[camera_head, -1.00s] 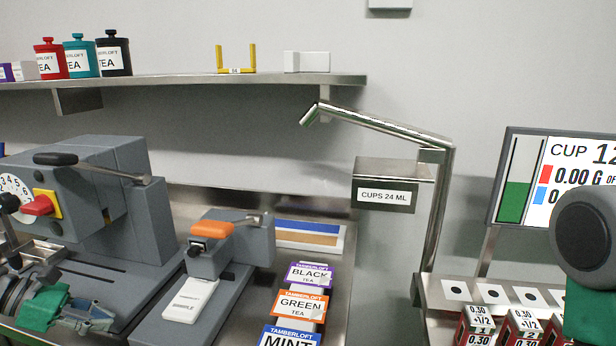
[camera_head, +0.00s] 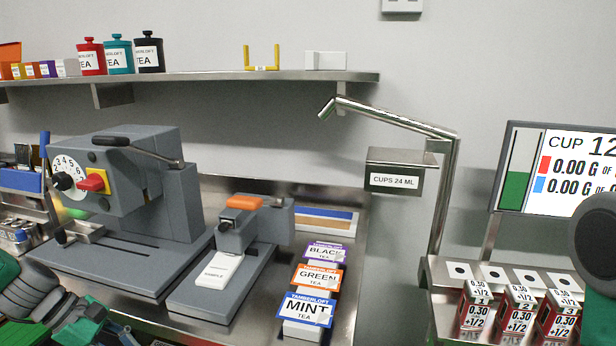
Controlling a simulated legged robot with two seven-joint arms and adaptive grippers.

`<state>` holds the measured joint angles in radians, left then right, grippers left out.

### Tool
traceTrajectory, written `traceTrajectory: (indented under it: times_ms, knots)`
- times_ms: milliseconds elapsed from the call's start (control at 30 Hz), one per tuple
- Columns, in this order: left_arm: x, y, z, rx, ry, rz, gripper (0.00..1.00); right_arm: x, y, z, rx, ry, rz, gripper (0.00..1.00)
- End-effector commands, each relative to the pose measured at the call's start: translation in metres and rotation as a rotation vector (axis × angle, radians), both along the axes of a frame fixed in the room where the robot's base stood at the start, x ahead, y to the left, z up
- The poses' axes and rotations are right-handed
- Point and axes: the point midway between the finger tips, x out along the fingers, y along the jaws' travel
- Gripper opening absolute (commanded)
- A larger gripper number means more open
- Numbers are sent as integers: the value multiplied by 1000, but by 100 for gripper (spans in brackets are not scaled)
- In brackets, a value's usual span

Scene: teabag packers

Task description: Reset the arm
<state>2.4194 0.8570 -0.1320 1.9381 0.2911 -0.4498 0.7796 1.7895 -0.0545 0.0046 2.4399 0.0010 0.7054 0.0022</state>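My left arm (camera_head: 45,298) comes in at the lower left corner, with green and grey links. Its gripper is not clearly visible; the arm runs out of the picture at the bottom edge. A dark grey round part of my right arm (camera_head: 597,245) shows at the right edge, and the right gripper is out of view. No held object shows.
A grey dial machine (camera_head: 135,195) and a smaller press with orange handle (camera_head: 243,203) stand at left. Tea boxes (camera_head: 308,310) sit beside them. A bent metal arm (camera_head: 440,200), cup holder (camera_head: 394,180), scale display (camera_head: 560,170) and red boxes (camera_head: 515,315) are right.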

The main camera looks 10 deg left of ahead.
Motion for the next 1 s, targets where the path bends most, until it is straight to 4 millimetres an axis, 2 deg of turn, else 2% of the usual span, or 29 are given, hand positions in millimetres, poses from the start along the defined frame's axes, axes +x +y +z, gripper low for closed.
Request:
traceTrajectory:
  times_ms: [167, 267, 400, 533, 600, 733, 867, 1000]
  knots:
    - [-25, -17, -43, 210, -11, -203, 0, -1, 0, -5, 0, 2, 0, 0]
    - [-46, -29, -72, 351, -28, -384, 0, -1, 0, -8, 0, 2, 0, 0]
    - [-93, -54, -120, 555, -80, -770, 0, -1, 0, -14, 0, 2, 0, 0]
    - [-142, -81, -152, 668, -171, -1161, 0, -1, 0, -19, 0, 1, 0, 0]
    - [-166, -95, -163, 692, -229, -1344, 0, -1, 0, -21, 0, 1, 0, 0]
    - [-200, -115, -174, 700, -328, -1585, 0, -1, 0, -24, 0, 1, 0, 0]
    - [-216, -127, -176, 693, -386, -1697, 0, -1, 0, -25, 0, 1, 0, 0]
    - [-218, -128, -177, 692, -401, -1720, 0, -1, 0, -24, 0, 1, 0, 0]
